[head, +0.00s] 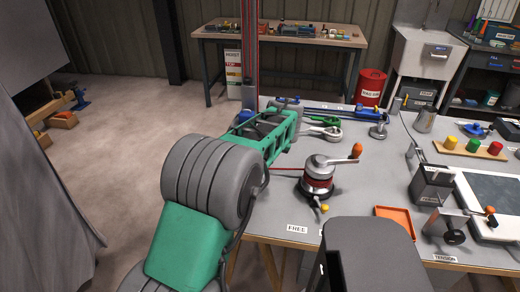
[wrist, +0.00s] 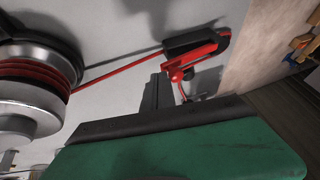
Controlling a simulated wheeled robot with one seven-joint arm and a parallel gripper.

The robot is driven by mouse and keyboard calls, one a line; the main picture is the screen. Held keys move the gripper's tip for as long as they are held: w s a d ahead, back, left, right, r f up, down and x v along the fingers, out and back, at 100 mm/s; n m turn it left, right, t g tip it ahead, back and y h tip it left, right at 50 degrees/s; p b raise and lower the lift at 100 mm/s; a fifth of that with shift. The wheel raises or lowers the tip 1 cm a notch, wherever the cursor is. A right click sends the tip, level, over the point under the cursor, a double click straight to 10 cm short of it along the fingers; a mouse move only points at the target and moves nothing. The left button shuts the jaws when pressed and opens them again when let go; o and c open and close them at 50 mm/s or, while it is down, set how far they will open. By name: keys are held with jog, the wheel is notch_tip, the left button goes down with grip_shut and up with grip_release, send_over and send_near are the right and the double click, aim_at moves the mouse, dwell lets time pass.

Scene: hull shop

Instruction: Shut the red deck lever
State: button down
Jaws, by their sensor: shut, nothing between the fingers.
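The red deck lever (wrist: 193,60) shows in the wrist view, upper right of centre. It sits on a dark clutch body (wrist: 197,38), and its red arm stands at an angle to that body. A red rope (wrist: 118,68) runs from the body to the winch drum (wrist: 22,70). My gripper (wrist: 157,92) is shut and empty, its dark fingers just below and left of the lever in the picture. I cannot tell if they touch it. In the head view my arm hides the lever and the fingertips. The winch (head: 318,178) stands right of my arm there.
The grey bench top (head: 270,215) carries an orange tray (head: 394,216), a wooden board with coloured knobs (head: 470,149) and a tension device (head: 453,232). The winch handle with its orange knob (head: 357,150) sticks out right. The floor (head: 120,120) left of the bench is open.

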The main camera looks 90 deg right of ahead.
jog(key=shift+s+f, duration=0.2)
jog(key=shift+f, duration=0.3)
dwell(0.3)
